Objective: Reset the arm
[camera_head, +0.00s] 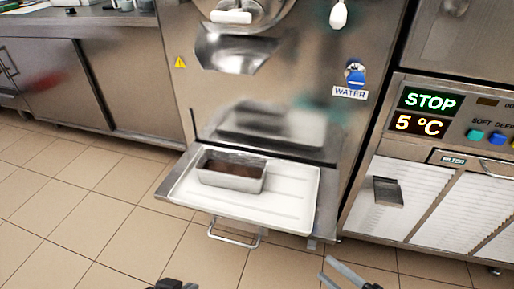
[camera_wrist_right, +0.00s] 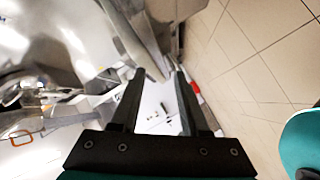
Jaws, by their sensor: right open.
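My right gripper (camera_head: 345,273) shows at the bottom edge of the head view, right of centre, in front of the machine and apart from it. In the right wrist view the right gripper (camera_wrist_right: 159,75) has its two dark fingers apart with nothing between them. A small dark part of my left gripper (camera_head: 172,285) shows at the bottom edge of the head view, left of centre. Its fingers are mostly cut off, so its opening cannot be told.
A steel batch freezer (camera_head: 285,60) stands ahead, with a white tray (camera_head: 285,205) on its front shelf. A metal pan (camera_head: 232,172) with brown content sits on the tray. A freezer cabinet (camera_head: 440,195) reading STOP and 5 °C stands right. Tiled floor (camera_head: 75,225) is clear at left.

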